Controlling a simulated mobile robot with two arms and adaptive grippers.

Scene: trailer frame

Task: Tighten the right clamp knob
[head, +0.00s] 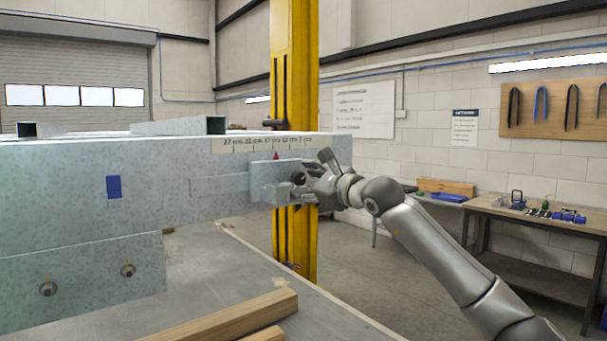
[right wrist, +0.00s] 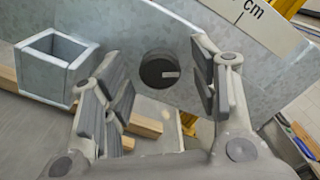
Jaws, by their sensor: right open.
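The clamp knob (right wrist: 158,70) is round and black with a pale mark on its face. It sits on a galvanised steel face in the right wrist view. My right gripper (right wrist: 162,78) is open, with one finger on each side of the knob and visible gaps to both. In the head view my right gripper (head: 308,180) is at the right end of the grey beam (head: 60,180), and the dark knob (head: 298,178) shows partly behind its fingers. A scale strip (head: 262,143) with a red pointer (head: 277,155) lies just above. My left gripper is not in view.
A square steel tube (right wrist: 52,68) stands left of the fingers in the right wrist view. A yellow post (head: 294,70) rises behind the beam. Wooden bars (head: 225,318) lie on the grey table (head: 195,280). A workbench (head: 540,220) stands at the right.

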